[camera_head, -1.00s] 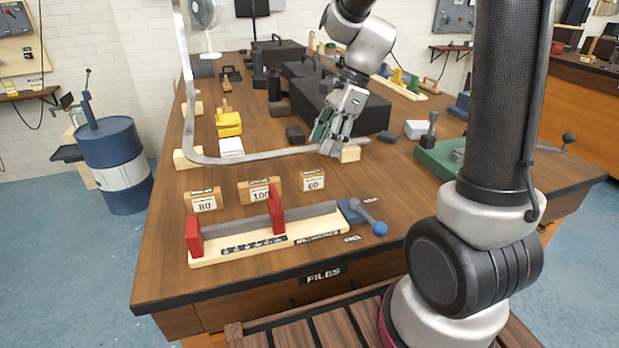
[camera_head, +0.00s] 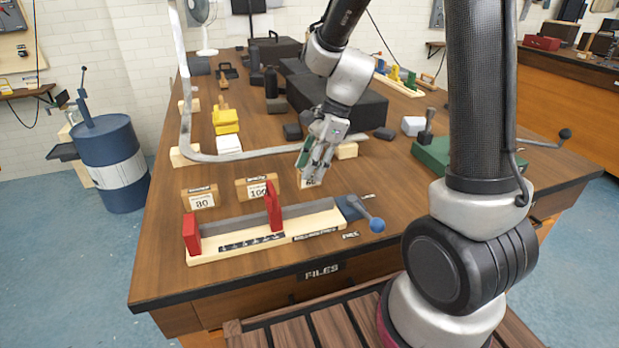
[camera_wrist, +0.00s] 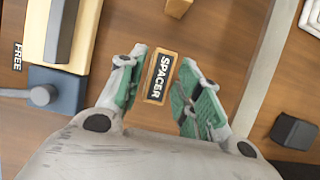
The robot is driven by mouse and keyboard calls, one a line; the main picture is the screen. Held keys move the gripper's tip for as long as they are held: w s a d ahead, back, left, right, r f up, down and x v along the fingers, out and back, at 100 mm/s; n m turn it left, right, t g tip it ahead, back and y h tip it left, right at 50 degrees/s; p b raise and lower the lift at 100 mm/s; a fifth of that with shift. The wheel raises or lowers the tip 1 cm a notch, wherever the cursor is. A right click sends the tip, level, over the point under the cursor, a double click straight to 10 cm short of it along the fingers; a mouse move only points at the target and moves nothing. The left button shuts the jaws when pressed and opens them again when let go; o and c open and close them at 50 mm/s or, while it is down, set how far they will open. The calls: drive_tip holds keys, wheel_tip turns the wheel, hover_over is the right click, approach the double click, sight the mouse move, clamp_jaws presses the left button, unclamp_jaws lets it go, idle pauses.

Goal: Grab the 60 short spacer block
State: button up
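The 60 spacer block (camera_head: 309,184) stands on the bench, the rightmost of three labelled wooden blocks. My gripper hides most of it in the head view. In the wrist view its top, a wooden bar with a black "SPACER" label (camera_wrist: 159,78), lies between my two green-padded fingers. My gripper (camera_head: 312,170) is open and points down over the block. Gaps show on both sides between the block and the fingers, so it is not gripped. The 100 block (camera_head: 258,194) and the 80 block (camera_head: 200,202) stand to the left.
A vise-like fixture with red jaws (camera_head: 193,233) and a blue-knobbed handle (camera_head: 376,225) lies in front of the blocks. A bent metal bar (camera_head: 235,157) runs behind them. A small wooden block (camera_head: 347,151) sits behind my gripper. A green base (camera_head: 436,155) is at right.

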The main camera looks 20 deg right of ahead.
clamp_jaws()
